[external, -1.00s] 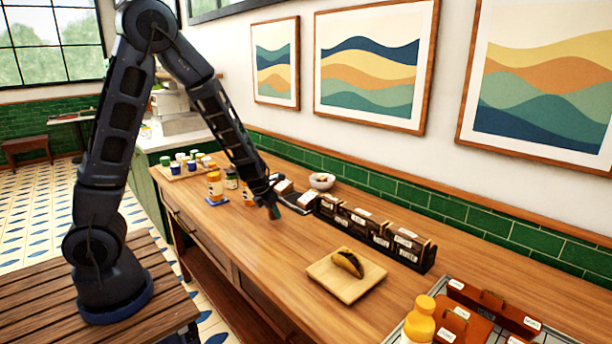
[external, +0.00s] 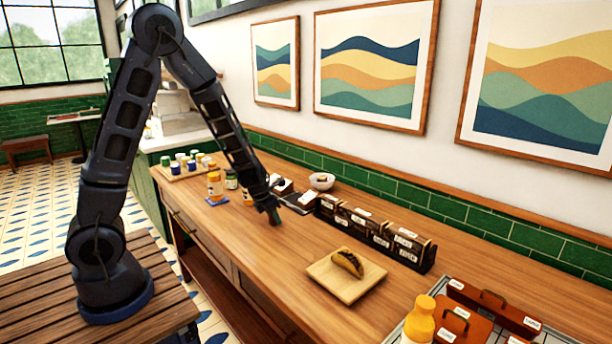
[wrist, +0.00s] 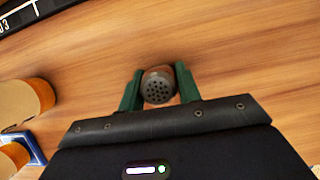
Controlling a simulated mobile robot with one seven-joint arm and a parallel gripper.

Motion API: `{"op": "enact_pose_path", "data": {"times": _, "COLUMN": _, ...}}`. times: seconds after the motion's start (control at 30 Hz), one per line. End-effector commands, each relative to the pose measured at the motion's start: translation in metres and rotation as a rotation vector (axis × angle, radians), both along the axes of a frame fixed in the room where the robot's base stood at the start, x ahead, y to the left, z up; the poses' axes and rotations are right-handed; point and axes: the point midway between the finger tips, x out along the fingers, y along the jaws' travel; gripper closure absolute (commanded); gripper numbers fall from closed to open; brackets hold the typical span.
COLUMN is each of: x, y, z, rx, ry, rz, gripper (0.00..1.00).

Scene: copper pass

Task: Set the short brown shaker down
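The short brown shaker (wrist: 158,86) shows in the wrist view from above, with a grey, perforated top and a brown body. It sits between the two green fingers of my gripper (wrist: 159,88), which close on it from both sides. In the external view my gripper (external: 273,214) points down, low over the wooden counter (external: 250,240), left of the row of dark boxes. The shaker is too small and hidden to make out there. I cannot tell whether its base touches the counter.
An orange-labelled jar (external: 215,186) stands on a blue coaster (external: 217,201) to the left. Dark labelled boxes (external: 380,235) line the wall side. The counter between gripper and board is clear.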

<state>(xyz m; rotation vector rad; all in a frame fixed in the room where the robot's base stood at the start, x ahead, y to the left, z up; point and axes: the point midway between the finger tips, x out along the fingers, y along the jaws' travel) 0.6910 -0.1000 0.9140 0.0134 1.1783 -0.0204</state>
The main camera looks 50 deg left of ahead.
Motion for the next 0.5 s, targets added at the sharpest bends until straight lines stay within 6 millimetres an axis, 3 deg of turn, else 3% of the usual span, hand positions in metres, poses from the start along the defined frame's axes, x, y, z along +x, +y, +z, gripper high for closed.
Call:
{"op": "enact_pose_path", "data": {"times": 0.03, "x": 0.0001, "y": -0.0002, "z": 0.0004, "rx": 0.0, "ry": 0.0, "rz": 0.0, "gripper": 0.56}}
{"op": "enact_pose_path", "data": {"times": 0.1, "x": 0.0001, "y": -0.0001, "z": 0.0004, "rx": 0.0, "ry": 0.0, "rz": 0.0, "gripper": 0.46}}
{"op": "enact_pose_path", "data": {"times": 0.5, "x": 0.0002, "y": 0.0001, "z": 0.0022, "rx": 0.001, "ry": -0.001, "rz": 0.0, "gripper": 0.46}}
